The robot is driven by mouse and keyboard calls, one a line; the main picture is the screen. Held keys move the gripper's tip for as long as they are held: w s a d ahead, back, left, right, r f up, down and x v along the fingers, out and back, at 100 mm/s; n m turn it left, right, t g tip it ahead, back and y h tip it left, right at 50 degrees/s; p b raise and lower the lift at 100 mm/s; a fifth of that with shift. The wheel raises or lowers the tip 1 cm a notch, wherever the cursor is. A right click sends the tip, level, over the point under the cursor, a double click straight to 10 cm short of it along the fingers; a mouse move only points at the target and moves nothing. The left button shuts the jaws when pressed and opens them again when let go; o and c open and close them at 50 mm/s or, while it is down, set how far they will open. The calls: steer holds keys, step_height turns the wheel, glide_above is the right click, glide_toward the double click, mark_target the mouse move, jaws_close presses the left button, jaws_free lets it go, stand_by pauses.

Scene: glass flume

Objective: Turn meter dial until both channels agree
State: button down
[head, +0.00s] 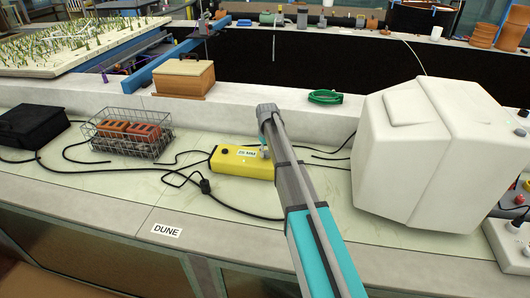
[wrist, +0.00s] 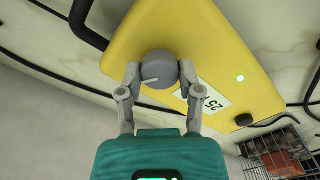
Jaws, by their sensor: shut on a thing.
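The yellow meter box (head: 230,165) lies on the bench in the middle of the head view. It carries a white label reading "25 MM" in the head view. In the wrist view the yellow meter (wrist: 170,25) fills the upper middle, with a green light lit and a black knob. The grey round dial (wrist: 158,72) with a pale pointer line sits between the fingers of my gripper (wrist: 158,75). My gripper is shut on the dial from both sides. In the head view my arm hides the dial. No channel readings are legible.
A wire basket (head: 128,135) with orange bricks stands left of the meter, and a black case (head: 32,127) farther left. A large white housing (head: 430,150) stands close on the right. Black cables (head: 180,182) run across the bench. A wooden box (head: 184,78) sits behind.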

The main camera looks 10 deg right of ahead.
steer(key=m, duration=0.4)
steer(key=shift+s+m, duration=0.1)
steer(key=shift+m, duration=0.2)
steer(key=m, duration=0.4)
steer(key=shift+a+m, duration=0.1)
steer(key=shift+m, duration=0.2)
steer(key=m, duration=0.4)
steer(key=shift+m, duration=2.2)
steer(key=shift+c, duration=1.3)
jaws_free()
